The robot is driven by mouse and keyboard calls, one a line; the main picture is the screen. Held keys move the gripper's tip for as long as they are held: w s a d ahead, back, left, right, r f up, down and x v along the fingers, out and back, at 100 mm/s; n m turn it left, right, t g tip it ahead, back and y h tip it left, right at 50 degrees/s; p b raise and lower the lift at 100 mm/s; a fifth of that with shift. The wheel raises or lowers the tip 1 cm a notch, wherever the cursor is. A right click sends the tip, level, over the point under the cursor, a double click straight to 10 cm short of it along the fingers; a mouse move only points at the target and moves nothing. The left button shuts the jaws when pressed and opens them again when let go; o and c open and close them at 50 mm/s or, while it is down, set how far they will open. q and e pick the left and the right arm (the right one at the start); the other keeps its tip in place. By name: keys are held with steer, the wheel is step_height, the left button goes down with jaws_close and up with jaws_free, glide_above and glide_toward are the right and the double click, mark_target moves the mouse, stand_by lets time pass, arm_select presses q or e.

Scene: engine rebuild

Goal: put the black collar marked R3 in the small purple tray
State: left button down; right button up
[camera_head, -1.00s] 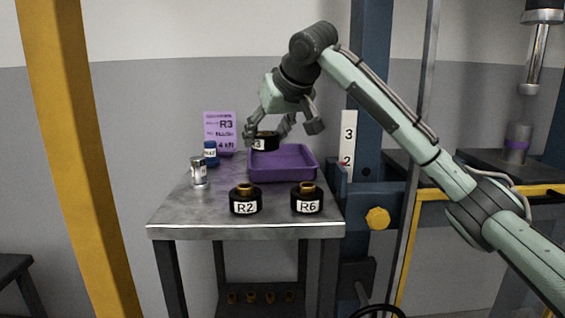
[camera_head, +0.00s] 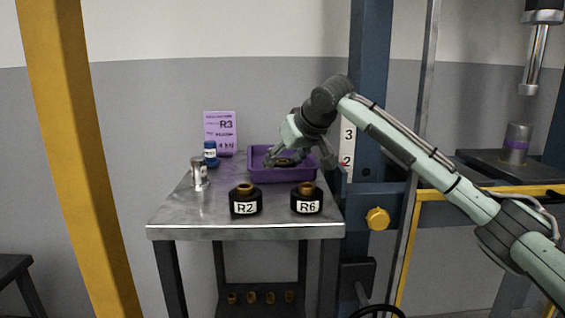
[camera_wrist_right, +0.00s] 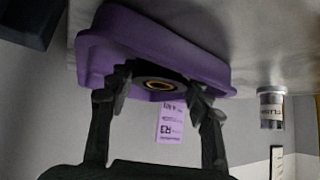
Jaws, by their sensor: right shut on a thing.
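The small purple tray (camera_head: 283,176) stands on the metal table, and it also fills the upper middle of the right wrist view (camera_wrist_right: 112,38). My right gripper (camera_head: 300,160) reaches down into the tray from the right. It is shut on a black collar (camera_wrist_right: 158,79) with a brass-coloured ring at its centre. The collar (camera_head: 284,163) is within the tray's outline, low between the fingers. Its label is not readable now, and I cannot tell whether it touches the tray floor. My left gripper is not in view.
Black collars R2 (camera_head: 245,202) and R6 (camera_head: 307,201) stand in front of the tray. A metal can (camera_head: 199,174) and a blue-capped bottle (camera_head: 210,153) stand to its left. A purple R3 card (camera_head: 220,130) is behind. A blue post (camera_head: 368,90) rises at the right.

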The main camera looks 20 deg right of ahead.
steer(key=o, duration=1.6)
steer(key=shift+f, duration=0.15)
steer(key=shift+r, duration=0.2)
steer(key=v, duration=1.2)
steer(key=shift+f, duration=0.15)
